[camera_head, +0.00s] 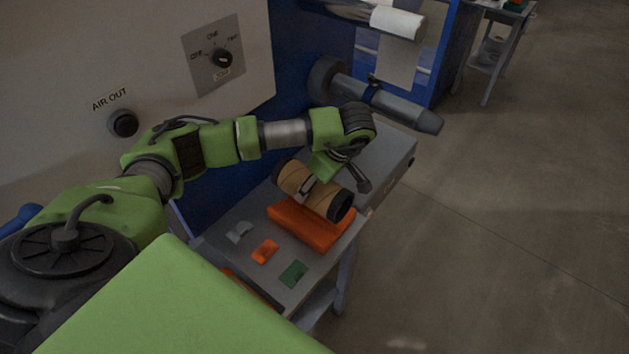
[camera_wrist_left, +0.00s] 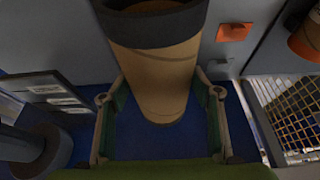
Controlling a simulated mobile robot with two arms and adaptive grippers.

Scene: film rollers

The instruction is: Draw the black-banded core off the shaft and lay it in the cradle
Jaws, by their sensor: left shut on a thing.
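My left gripper (camera_head: 308,187) is shut on the core's middle from above. In the left wrist view the core (camera_wrist_left: 150,65) lies between the two fingers (camera_wrist_left: 160,105), its black-banded end towards the top. The shaft (camera_head: 405,106) on the blue machine is bare, with a dark flange at its inner end. My right gripper is not in view.
A small orange piece (camera_head: 264,251), a green piece (camera_head: 293,273) and a grey piece (camera_head: 239,232) lie on the table (camera_head: 325,262), left of and in front of the cradle. A white roll (camera_head: 397,22) sits above the shaft. Open floor (camera_head: 500,240) is to the right.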

